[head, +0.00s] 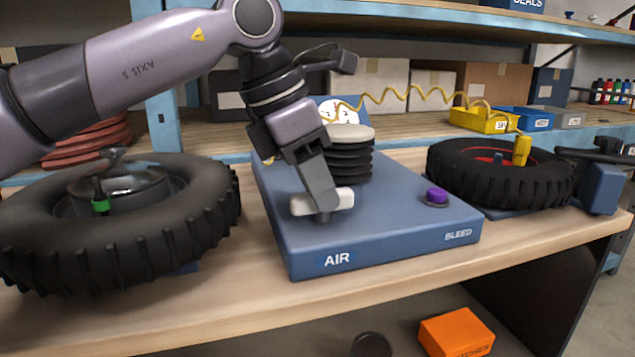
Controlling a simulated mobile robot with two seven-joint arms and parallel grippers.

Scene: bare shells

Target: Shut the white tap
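The white tap (340,202) is a short bar handle near the front left of the top of a blue box (380,240) marked AIR and BLEED. The bar lies roughly left to right. My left gripper (322,208) comes down on it from above, its fingers at the middle of the bar and hiding that part. The bar's two ends show on either side of the fingers. The near finger covers the far one, so I cannot tell if they are closed on the bar. My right gripper is not in view.
Black bellows with a pale cap (350,150) stand just behind the tap. A purple button (437,196) is at the box's right. Tyres lie on the left (215,205) and right (450,165) of the box. A yellow coiled hose (400,92) runs behind.

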